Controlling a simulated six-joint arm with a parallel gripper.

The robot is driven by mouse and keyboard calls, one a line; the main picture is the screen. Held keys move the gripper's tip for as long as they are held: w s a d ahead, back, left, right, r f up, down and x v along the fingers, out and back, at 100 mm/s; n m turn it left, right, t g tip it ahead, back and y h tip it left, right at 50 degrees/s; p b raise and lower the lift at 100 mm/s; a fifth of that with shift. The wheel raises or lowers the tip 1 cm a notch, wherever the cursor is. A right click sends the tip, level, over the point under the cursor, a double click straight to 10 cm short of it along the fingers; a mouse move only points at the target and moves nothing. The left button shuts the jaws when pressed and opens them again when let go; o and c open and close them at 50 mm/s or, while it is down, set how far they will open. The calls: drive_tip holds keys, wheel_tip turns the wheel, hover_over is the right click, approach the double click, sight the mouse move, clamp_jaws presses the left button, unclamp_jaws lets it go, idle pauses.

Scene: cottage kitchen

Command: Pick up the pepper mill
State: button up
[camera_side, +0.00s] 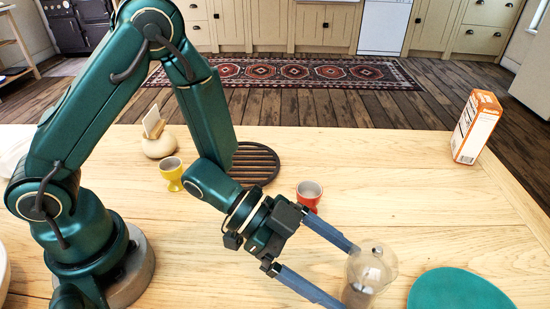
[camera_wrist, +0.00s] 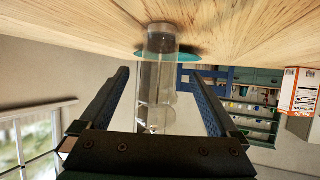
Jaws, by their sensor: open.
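The pepper mill (camera_side: 372,272) is clear and see-through with a dark part low down, standing upright on the wooden table at the lower right of the side view. In the wrist view, which is upside down, the mill (camera_wrist: 158,88) shows as a clear cylinder. My gripper (camera_side: 347,278) is open, its two blue-grey fingers reaching toward the mill from the left. In the wrist view the gripper (camera_wrist: 158,73) has the mill in line between its fingers, with a gap on each side. How deep the mill sits between the fingertips is hard to tell.
A teal plate (camera_side: 460,290) lies just right of the mill. A red egg cup (camera_side: 309,194) stands behind my gripper. A yellow egg cup (camera_side: 172,173), a small pot (camera_side: 158,147) and a dark round trivet (camera_side: 256,163) are farther back. An orange-and-white carton (camera_side: 476,127) stands at the right edge.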

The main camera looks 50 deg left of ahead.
sight(361, 286)
drive_tip(key=shift+x, duration=2.2)
clamp_jaws()
drive_tip(key=shift+r, duration=0.2)
